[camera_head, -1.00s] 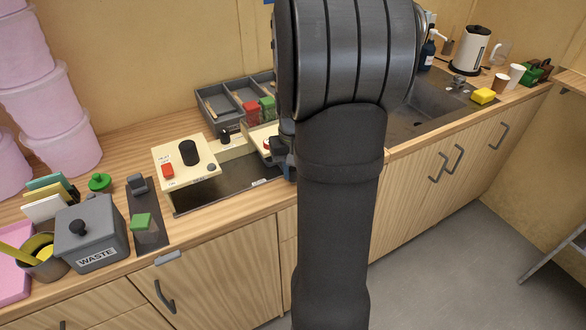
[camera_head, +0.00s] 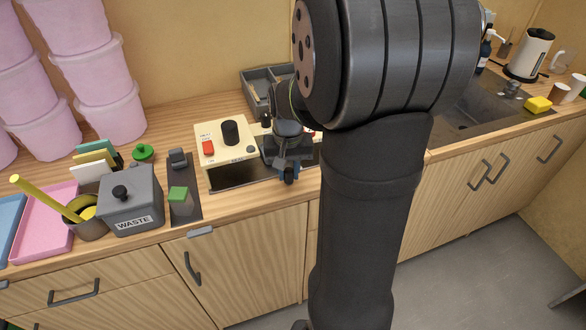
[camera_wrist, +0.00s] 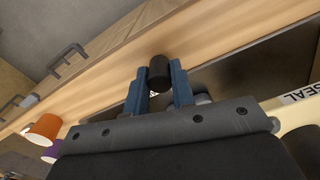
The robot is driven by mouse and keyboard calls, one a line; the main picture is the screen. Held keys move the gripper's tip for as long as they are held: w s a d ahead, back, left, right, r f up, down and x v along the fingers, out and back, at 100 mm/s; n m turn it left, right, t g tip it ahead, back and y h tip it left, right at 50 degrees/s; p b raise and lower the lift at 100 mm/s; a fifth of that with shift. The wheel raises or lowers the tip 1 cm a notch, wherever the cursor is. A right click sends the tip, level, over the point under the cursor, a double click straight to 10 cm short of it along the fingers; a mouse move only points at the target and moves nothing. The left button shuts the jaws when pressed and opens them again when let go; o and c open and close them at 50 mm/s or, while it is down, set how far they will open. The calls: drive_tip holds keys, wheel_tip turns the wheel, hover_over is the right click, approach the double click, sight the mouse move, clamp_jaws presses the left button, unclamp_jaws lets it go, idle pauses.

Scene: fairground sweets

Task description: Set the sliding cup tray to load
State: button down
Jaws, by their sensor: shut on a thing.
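The cream sealing machine (camera_head: 211,156) stands on the counter, with a red switch, a large black knob and a dark recess (camera_head: 235,176) along its front. My gripper (camera_head: 289,177) is low at the right part of this recess. In the wrist view my gripper's blue fingers (camera_wrist: 160,88) are shut on a small black cylindrical handle (camera_wrist: 159,70), which I take to be the sliding cup tray's. A SEAL label (camera_wrist: 300,94) shows to the right of the fingers. The tray's body cannot be told apart from the dark recess, and my arm hides the machine's right end.
A grey WASTE bin (camera_head: 130,199) and a dark strip with a green block (camera_head: 178,194) stand left of the machine. A grey divided box (camera_head: 258,88) is behind it. An orange cup (camera_wrist: 45,127) and a purple cup (camera_wrist: 53,152) show in the wrist view.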

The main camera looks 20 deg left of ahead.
drive_tip(key=c, duration=1.2)
unclamp_jaws()
wheel_tip(320, 180, up, 18)
drive_tip(key=shift+f, duration=0.25)
drive_tip(key=shift+f, duration=0.15)
wheel_tip(320, 180, down, 17)
drive_tip(key=shift+d+f, duration=0.1)
drive_tip(key=shift+f, duration=0.05)
